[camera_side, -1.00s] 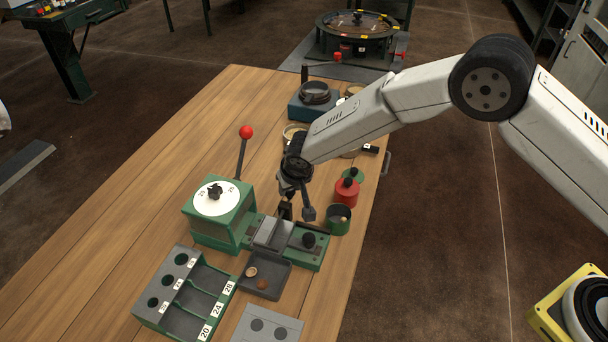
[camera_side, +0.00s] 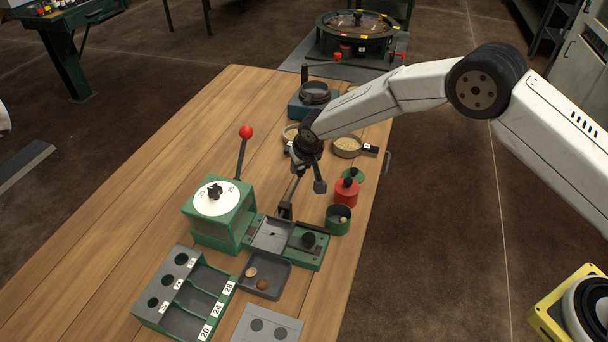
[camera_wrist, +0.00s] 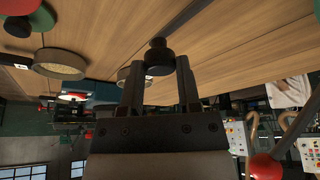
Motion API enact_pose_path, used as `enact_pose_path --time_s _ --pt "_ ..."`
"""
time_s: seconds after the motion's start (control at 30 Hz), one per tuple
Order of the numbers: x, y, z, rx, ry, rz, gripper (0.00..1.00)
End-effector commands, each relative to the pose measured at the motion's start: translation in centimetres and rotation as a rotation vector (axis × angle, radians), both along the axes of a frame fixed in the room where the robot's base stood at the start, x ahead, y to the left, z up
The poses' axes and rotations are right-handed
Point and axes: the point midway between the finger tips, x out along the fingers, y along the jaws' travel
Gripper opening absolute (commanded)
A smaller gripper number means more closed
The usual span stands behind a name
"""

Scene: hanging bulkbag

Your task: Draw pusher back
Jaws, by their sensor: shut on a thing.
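The pusher's dark knob (camera_wrist: 158,57) sits between the two fingers of my gripper (camera_wrist: 157,72) in the wrist view. The fingers are shut on it. In the side view my gripper (camera_side: 303,167) is over the table, behind the green fixture. The pusher's thin rod (camera_side: 293,190) runs from my gripper to a dark guide block (camera_side: 286,209). The grey channel (camera_side: 272,236) in front of the block lies open to view and has a small dark mark on its floor. The fingertips are partly hidden in the side view.
A green press (camera_side: 222,225) with a red-ball lever (camera_side: 246,132) stands left. A red canister (camera_side: 346,192), a green cup (camera_side: 338,218) and a sieve (camera_side: 347,146) stand right. A dark tray (camera_side: 287,283) holding two round pieces lies in front. The left of the table is clear.

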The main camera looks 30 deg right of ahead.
Motion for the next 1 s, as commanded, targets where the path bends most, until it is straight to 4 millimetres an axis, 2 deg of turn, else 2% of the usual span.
enact_pose_path --time_s 0.13,0.47,0.5,0.6,1.0 --pt "1.3 -1.2 0.1 0.003 -0.005 0.000 0.00" --pt "1.7 -1.6 0.2 0.003 -0.009 0.001 0.00" --pt "1.7 -1.6 0.2 0.002 -0.009 0.000 0.49" --pt "1.6 -1.6 0.2 0.002 -0.008 0.000 0.78" --pt "1.4 -1.4 0.2 0.001 -0.002 0.002 0.78"
